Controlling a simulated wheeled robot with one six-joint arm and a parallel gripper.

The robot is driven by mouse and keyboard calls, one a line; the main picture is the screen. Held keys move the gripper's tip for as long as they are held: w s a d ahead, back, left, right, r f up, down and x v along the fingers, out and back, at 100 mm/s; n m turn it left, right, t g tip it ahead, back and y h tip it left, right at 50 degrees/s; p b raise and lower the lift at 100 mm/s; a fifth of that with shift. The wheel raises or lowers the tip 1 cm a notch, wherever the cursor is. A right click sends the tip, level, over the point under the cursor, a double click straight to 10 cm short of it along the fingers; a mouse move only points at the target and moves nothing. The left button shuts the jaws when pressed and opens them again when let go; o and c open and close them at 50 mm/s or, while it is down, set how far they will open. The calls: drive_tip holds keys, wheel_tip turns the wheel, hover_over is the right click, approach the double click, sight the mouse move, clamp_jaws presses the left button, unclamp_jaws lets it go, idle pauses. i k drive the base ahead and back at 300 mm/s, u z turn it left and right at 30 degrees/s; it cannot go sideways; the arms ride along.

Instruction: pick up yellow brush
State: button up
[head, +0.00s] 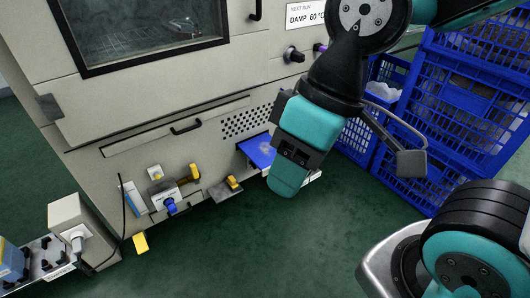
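Several small yellow parts show, and I cannot tell for certain which is the brush. A yellow piece with a dark part (232,182) sits low on the front of the grey machine, left of my gripper. A yellow handle-like part (195,172) stands further left beside a small valve-like fitting. A flat yellow piece (140,243) is at the machine's lower left, near the floor. My gripper (288,172) hangs in front of the machine's lower right, pointing down, apart from these yellow parts. Its fingers are not clear, and I see nothing held in it.
The grey machine (150,100) has a dark window and knobs. A blue tray (257,151) is partly hidden behind my gripper. Blue crates (470,95) are stacked at the right. A grey box with a cable (78,232) stands lower left. The green floor (250,260) in front is clear.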

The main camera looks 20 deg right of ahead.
sight(231, 181)
drive_tip(key=z, duration=0.85)
drive_tip(key=i, duration=1.15)
drive_tip(key=u, duration=2.25)
